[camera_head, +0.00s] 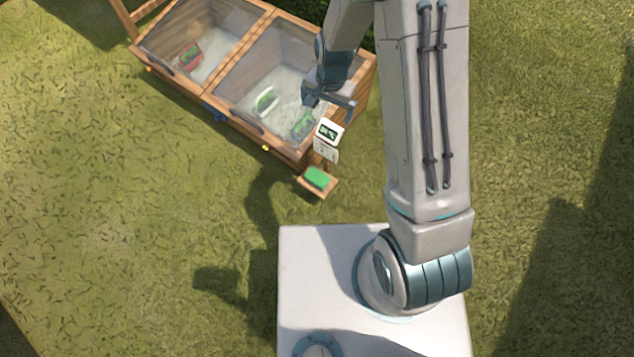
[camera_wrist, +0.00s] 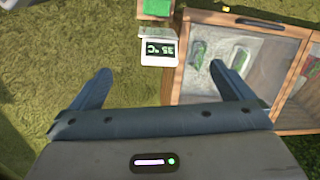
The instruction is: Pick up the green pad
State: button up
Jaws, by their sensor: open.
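The green pad (camera_head: 317,177) lies on a small wooden shelf (camera_head: 329,189) at the near right corner of the wooden cold frame. In the wrist view the pad (camera_wrist: 157,7) shows at the top edge, partly cut off. My gripper (camera_head: 329,97) is above the right end of the cold frame, behind the pad and apart from it. In the wrist view my gripper (camera_wrist: 160,78) has its two fingers spread wide with nothing held between them.
A white thermometer display (camera_head: 328,132) reading 35 °C in the wrist view stands between my gripper and the pad. The cold frame (camera_head: 207,99) has two clear lids, with a red tray (camera_head: 190,56) and green items inside. Grass lies open to the left.

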jog(key=m+b, duration=0.2)
jog(key=b, duration=0.9)
send_over(315, 179)
jog(key=shift+g+h, duration=0.3)
jog(key=shift+g, duration=0.1)
notch_tip(315, 179, down, 35)
jog(key=shift+a, duration=0.15)
jog(key=shift+f+b, duration=1.4)
jog(key=shift+f, duration=1.7)
jog(key=shift+r, duration=0.1)
jog(key=c, duration=0.9)
